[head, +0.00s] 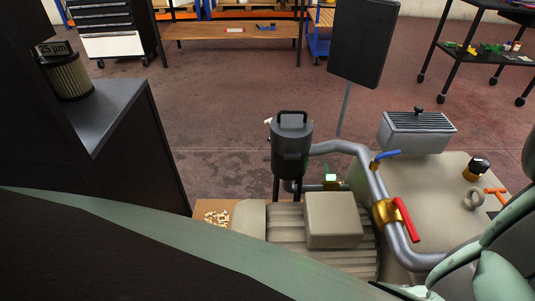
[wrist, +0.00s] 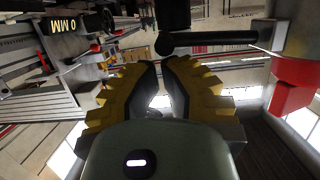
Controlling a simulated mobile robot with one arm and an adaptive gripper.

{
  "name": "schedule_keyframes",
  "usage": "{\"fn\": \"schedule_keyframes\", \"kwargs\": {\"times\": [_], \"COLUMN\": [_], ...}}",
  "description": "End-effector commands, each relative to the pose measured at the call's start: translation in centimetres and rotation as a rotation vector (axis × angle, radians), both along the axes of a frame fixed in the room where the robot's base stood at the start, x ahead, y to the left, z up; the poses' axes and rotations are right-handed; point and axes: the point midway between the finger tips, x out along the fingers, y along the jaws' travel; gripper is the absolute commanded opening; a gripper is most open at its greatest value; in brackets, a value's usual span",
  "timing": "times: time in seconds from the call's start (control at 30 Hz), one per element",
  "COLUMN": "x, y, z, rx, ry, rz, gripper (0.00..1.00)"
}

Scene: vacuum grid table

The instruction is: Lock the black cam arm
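In the wrist view, a black rod with a round ball end (wrist: 215,38) lies across the top, just beyond my fingertips. It looks like the black cam arm, but I cannot be sure. Its right end runs toward a pale grey part. My gripper (wrist: 158,63) shows from behind, with yellow-and-black fingers. A narrow gap shows between the fingers, and nothing is visible in it. The ball end is past the fingertips; whether they touch is unclear. In the head view my gripper is out of sight, and I cannot pick out the cam arm.
A red part (wrist: 292,90) is close on the right in the wrist view. The head view shows a black canister (head: 291,150), a pipe with a blue valve handle (head: 386,155) and a red valve handle (head: 406,219), and a finned grey box (head: 417,132). Open floor lies behind.

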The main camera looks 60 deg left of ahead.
Motion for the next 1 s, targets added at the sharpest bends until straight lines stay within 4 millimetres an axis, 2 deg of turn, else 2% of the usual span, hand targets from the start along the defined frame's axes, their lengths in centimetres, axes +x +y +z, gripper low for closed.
{"fn": "schedule_keyframes", "kwargs": {"times": [1.0], "x": [0.1], "y": [0.2], "z": [-2.0], "rx": [0.165], "ry": [-0.113], "rz": [0.004], "gripper": [0.00]}}
